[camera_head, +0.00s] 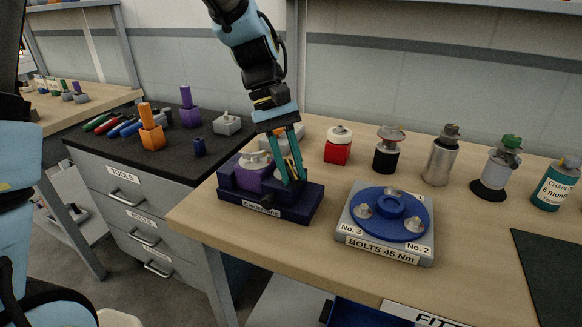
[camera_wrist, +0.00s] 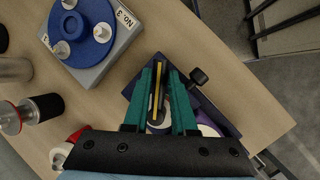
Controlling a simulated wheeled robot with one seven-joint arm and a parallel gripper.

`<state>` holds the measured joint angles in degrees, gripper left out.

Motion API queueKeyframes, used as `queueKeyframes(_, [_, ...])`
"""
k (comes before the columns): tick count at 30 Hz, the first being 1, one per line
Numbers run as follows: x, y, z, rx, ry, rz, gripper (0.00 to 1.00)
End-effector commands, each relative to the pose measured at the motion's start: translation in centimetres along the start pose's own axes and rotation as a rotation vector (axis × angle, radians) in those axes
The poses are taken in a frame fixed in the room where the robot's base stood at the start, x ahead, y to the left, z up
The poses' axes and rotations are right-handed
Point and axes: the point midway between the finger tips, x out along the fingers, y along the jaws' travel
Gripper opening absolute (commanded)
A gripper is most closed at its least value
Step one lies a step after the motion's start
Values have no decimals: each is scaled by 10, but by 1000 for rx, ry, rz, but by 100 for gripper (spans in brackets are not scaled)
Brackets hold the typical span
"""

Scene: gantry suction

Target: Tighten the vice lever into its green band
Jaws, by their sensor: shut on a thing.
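I cannot tell whether this is the lever, and I see no green band. My gripper (camera_head: 294,180), with teal fingers, points down at the vice's right part.
Right of the vice is a grey bolt plate (camera_head: 384,247) with a blue disc (camera_head: 358,228) and several bolts. A red jar (camera_head: 338,148) and other containers stand behind. A dark tool cabinet top (camera_head: 95,150) with tools lies left. The bench front is mostly clear.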

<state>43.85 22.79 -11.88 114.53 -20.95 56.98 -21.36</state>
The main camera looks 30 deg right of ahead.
Motion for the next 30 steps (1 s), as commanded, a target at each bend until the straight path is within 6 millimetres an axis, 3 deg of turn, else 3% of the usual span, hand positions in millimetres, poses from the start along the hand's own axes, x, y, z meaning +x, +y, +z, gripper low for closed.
queueKeyframes(14, [-1, 0, 0, 0, 1, 0, 0])
queueKeyframes(30, [-3, -8, -2, 150, -30, -63, 0])
